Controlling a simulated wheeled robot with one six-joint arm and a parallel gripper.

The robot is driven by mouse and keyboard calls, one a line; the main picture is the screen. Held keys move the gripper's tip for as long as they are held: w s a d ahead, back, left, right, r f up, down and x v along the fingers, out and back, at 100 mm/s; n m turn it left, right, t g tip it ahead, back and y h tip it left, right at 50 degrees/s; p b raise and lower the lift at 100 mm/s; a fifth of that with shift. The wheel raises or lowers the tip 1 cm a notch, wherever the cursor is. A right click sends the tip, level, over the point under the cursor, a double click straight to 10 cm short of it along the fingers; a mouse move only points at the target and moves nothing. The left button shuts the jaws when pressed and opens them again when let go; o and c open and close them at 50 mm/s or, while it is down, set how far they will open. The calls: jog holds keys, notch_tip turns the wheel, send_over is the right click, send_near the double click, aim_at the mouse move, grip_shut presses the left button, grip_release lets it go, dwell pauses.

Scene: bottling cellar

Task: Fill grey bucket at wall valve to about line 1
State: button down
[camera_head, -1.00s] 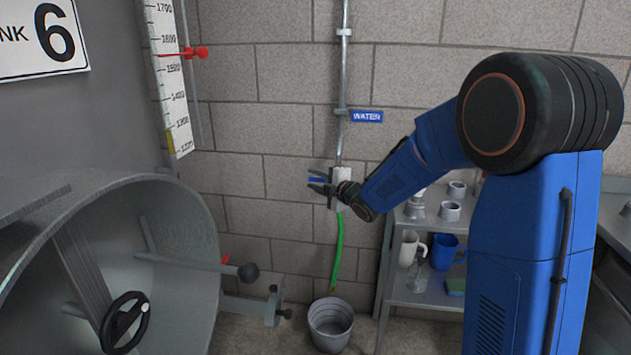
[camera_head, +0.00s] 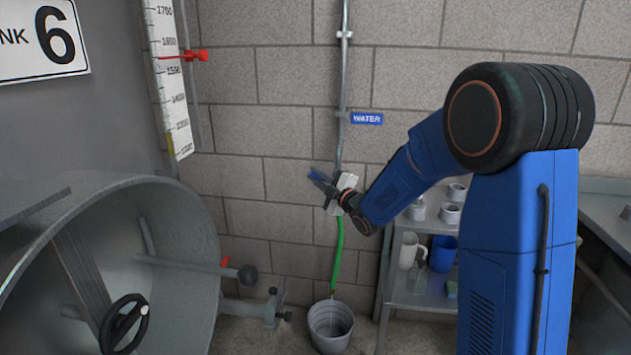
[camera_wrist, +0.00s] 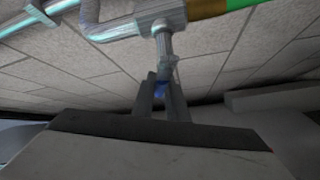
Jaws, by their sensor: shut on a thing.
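The grey bucket (camera_head: 330,328) stands upright on the floor against the wall, below the end of a green hose (camera_head: 338,255). Its level lines and any water inside are too small to tell. My gripper (camera_head: 325,186) is at the wall valve, under the blue WATER sign (camera_head: 367,118). In the wrist view, its jaws (camera_wrist: 160,97) are shut on the valve's blue lever (camera_wrist: 159,88), which is mostly hidden between them. The metal valve body (camera_wrist: 160,20) and the green hose (camera_wrist: 240,3) show above. In the head view, my wrist hides part of the valve.
A grey tank with an open round manway (camera_head: 205,240) and a black handwheel (camera_head: 124,323) is at left. Some floor is clear around the bucket.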

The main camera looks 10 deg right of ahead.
jog(key=m+t, duration=0.1)
jog(key=r+m+t, duration=0.1)
jog(key=shift+s+d+r+m, duration=0.1)
jog(key=shift+d+r+m, duration=0.1)
jog(key=shift+d+m, duration=0.15)
jog(key=shift+s+d+r+m+t, duration=0.15)
jog(key=shift+d+r+m+t, duration=0.3)
jog(key=shift+m+t, duration=0.5)
jog(key=c, duration=1.8)
grip_release()
jog(key=shift+r, duration=0.1)
jog(key=shift+o, duration=0.2)
